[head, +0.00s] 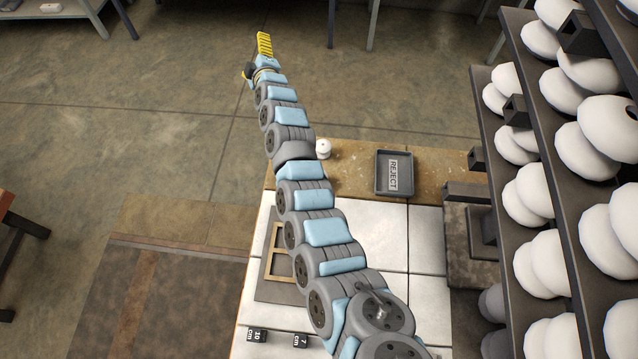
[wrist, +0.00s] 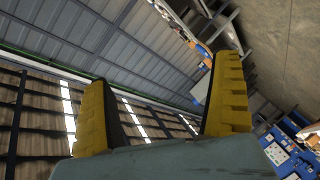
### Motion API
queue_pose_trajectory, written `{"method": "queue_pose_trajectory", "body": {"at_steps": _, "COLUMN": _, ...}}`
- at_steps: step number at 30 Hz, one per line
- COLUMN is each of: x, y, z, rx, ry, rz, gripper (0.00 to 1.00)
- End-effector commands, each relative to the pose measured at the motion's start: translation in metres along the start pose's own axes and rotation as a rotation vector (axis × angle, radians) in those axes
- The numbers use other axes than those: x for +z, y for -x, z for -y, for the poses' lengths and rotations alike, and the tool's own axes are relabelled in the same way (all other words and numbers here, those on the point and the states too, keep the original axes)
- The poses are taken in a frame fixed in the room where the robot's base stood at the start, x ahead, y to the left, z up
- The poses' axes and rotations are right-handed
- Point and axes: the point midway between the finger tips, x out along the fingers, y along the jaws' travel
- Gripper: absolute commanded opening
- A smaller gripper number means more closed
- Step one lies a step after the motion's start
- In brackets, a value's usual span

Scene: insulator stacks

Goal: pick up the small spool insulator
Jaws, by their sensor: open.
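The small spool insulator (head: 323,148) is a white, short spool shape. In the head view it stands on the brown far strip of the workbench, just right of my arm. My gripper (head: 264,42) has yellow fingers and is far beyond the bench, up and left of the spool, over the floor. In the wrist view the two yellow fingers (wrist: 160,110) stand wide apart with nothing between them. The spool does not show in the wrist view, which looks toward the roof and wall.
A dark tray labelled REJECT (head: 394,173) lies right of the spool. A rack (head: 545,110) of white insulators stands at the right. A wooden frame (head: 278,252) and two black blocks (head: 257,335) lie on the white tiles (head: 375,235). Open floor (head: 130,120) lies left.

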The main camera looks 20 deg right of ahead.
Motion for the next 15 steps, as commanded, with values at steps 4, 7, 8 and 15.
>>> {"method": "queue_pose_trajectory", "body": {"at_steps": 4, "x": 0.002, "y": -0.007, "z": 0.013, "rx": -0.168, "ry": 0.19, "rz": -0.016, "gripper": 0.94}}
{"method": "queue_pose_trajectory", "body": {"at_steps": 7, "x": 0.006, "y": -0.003, "z": 0.026, "rx": -0.291, "ry": 0.325, "rz": -0.032, "gripper": 0.94}}
{"method": "queue_pose_trajectory", "body": {"at_steps": 8, "x": 0.007, "y": 0.0, "z": 0.03, "rx": -0.329, "ry": 0.368, "rz": -0.038, "gripper": 0.94}}
{"method": "queue_pose_trajectory", "body": {"at_steps": 15, "x": 0.041, "y": 0.037, "z": 0.064, "rx": -0.641, "ry": 0.706, "rz": -0.085, "gripper": 0.94}}
